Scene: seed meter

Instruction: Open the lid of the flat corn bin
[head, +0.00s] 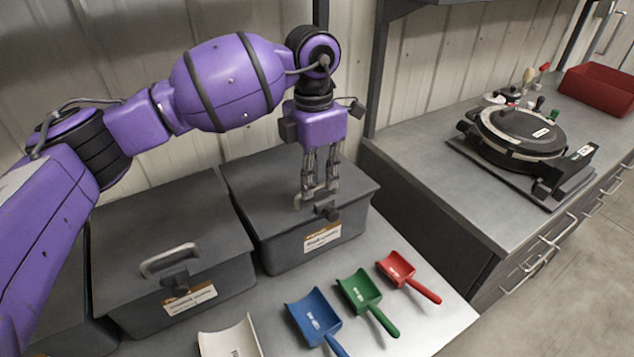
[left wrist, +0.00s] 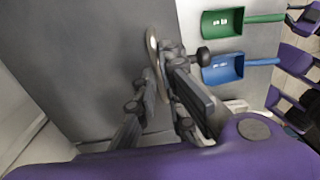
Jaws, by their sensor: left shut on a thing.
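A grey bin (head: 300,240) with a flat lid (head: 265,170) and an orange-and-white label stands on the metal bench; its lid is down. I cannot read the label surely. My left gripper (head: 318,192) comes down from above onto the front part of this lid and is shut on its handle (head: 304,200). In the left wrist view the handle (left wrist: 152,50) runs up to the fingers (left wrist: 155,95). A dark latch (head: 327,211) sits at the bin's front, just below the handle. My right gripper is in neither view.
A second closed grey bin (head: 125,245) with a handle stands to the left. White (head: 228,340), blue (head: 312,315), green (head: 362,290) and red (head: 397,267) scoops lie in front. A round black device (head: 520,132) and red tray (head: 600,88) are on the right counter.

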